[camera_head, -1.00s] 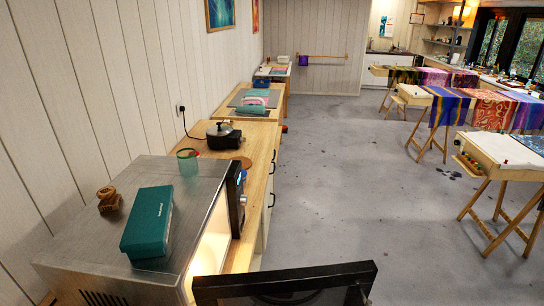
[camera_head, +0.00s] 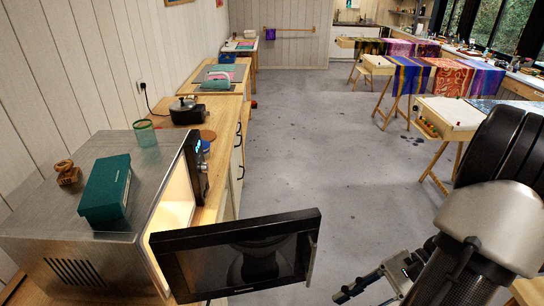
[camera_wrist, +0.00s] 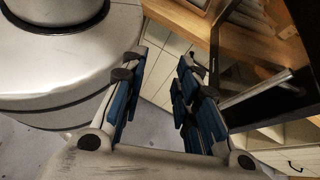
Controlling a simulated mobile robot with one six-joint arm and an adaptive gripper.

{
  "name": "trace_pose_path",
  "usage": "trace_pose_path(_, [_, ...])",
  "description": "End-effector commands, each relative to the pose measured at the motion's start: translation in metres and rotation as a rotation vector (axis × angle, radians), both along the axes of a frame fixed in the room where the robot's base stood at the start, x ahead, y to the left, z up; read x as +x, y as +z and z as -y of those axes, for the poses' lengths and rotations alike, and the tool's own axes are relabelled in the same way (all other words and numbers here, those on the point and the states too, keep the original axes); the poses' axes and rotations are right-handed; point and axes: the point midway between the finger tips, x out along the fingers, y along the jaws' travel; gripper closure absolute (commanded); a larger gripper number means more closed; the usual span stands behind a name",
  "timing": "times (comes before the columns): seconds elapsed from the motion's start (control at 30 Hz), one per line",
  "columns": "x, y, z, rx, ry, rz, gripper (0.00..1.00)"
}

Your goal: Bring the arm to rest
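My arm shows at the lower right of the head view, bent downward. My gripper (camera_head: 372,282) is at its end, low over the floor and just right of the open oven door (camera_head: 236,255). In the wrist view my gripper (camera_wrist: 160,65) has its two blue-padded fingers apart, with nothing between them. The oven door (camera_wrist: 262,62) and its bar handle are close to the right finger there. I cannot tell whether they touch.
The steel oven (camera_head: 65,225) is lit inside and its door sticks out toward the aisle. A pot (camera_head: 187,110) is on the counter behind. The grey floor (camera_head: 310,140) is clear.

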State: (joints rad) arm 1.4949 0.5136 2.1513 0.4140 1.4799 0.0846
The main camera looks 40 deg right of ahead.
Motion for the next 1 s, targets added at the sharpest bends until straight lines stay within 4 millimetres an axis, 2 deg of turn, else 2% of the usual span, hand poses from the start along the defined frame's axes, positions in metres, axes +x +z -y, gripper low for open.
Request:
trace_pose_path(0.1, [0.022, 0.010, -0.025, -0.146, 0.260, -0.025, 0.71])
trace_pose_path(0.33, [0.049, 0.027, -0.069, -0.435, 0.723, 0.003, 0.71])
trace_pose_path(0.67, [0.075, 0.053, -0.129, -0.867, 1.319, 0.238, 0.71])
trace_pose_path(0.8, [0.085, 0.078, -0.151, -1.081, 1.398, 0.450, 0.71])
trace_pose_path(1.0, [0.094, 0.106, -0.177, -1.303, 1.445, 0.729, 0.71])
